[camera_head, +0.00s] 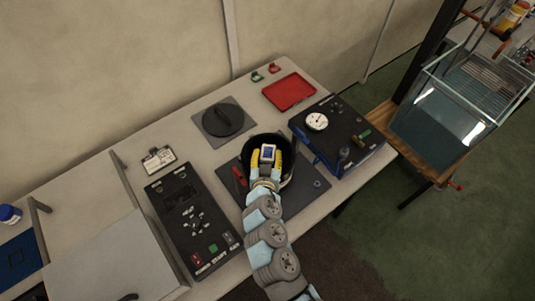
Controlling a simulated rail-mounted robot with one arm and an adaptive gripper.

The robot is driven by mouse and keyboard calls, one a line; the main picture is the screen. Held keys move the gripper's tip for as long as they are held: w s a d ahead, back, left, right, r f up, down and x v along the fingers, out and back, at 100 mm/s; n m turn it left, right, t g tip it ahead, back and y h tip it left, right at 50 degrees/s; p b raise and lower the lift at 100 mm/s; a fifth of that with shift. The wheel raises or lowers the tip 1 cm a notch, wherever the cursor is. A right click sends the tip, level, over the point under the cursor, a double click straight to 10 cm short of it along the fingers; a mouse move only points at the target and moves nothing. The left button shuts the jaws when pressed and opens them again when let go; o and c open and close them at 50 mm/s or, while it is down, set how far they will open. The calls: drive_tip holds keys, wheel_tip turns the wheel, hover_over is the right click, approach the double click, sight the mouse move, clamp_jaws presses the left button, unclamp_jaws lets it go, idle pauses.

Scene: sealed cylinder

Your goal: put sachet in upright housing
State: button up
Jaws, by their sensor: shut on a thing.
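My gripper (266,158), with yellow fingers, is over the round dark upright housing (287,143) on the grey mat. It is shut on the sachet (268,152), a small white and blue packet between the fingertips. The sachet shows against the dark opening of the housing. I cannot tell whether it is above the rim or inside it. My arm and gripper hide the front part of the housing.
A black round lid (223,120) lies on a grey square behind. A red tray (289,91) stands at the back right. A black gauge box (345,135) is close on the right, a black control panel (192,220) on the left. A red-handled tool (239,176) lies beside the housing.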

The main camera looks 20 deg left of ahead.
drive_tip(key=shift+f, duration=0.35)
drive_tip(key=o, duration=0.9)
drive_tip(key=shift+r, duration=0.1)
drive_tip(key=shift+s+d+r+p, duration=0.1)
drive_tip(key=shift+r+p, duration=0.35)
drive_tip(key=shift+r, duration=0.3)
drive_tip(key=p+v, duration=0.1)
drive_tip(key=v, duration=1)
drive_tip(key=shift+s, duration=0.4)
